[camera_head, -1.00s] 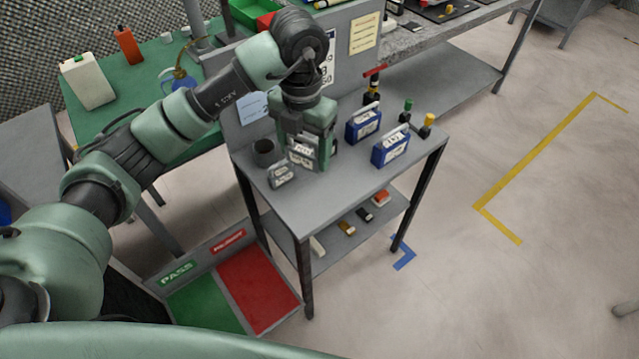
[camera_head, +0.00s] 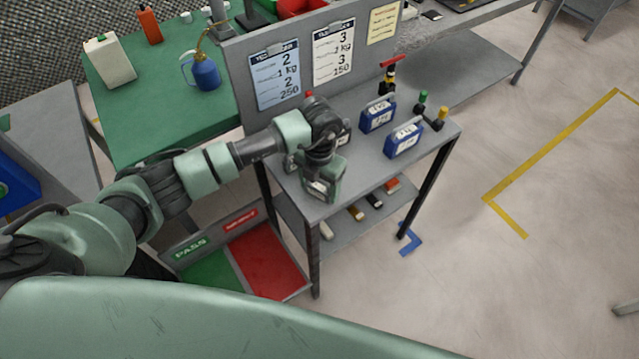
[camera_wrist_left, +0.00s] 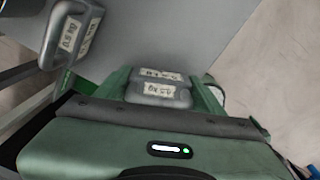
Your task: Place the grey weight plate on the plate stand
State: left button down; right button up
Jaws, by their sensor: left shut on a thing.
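My left gripper (camera_head: 325,184) is near the front edge of the grey table. In the left wrist view its green fingers (camera_wrist_left: 162,82) are shut on a grey weight plate (camera_wrist_left: 158,92) with pale labels. Another grey labelled plate (camera_wrist_left: 72,34) stands apart at the left of that view; in the head view my arm mostly covers that area. I cannot tell whether the held plate touches the tabletop. No plate stand can be picked out for certain. My right gripper is not in view.
Two blue labelled weights (camera_head: 377,114) (camera_head: 404,141) stand on the grey table (camera_head: 388,172), to the right. Small posts with green and yellow tops (camera_head: 438,118) and a red-topped post (camera_head: 389,76) stand beside them. An upright panel (camera_head: 300,68) borders the back.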

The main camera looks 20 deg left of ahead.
pick_arm(q)
jog(key=shift+f, duration=0.15)
jog(key=shift+c, duration=1.1)
grip_release()
jog(key=shift+r, duration=0.5)
notch_tip(320, 180, up, 11)
jog(key=shift+r+b, duration=0.1)
jog(key=shift+b, duration=1.1)
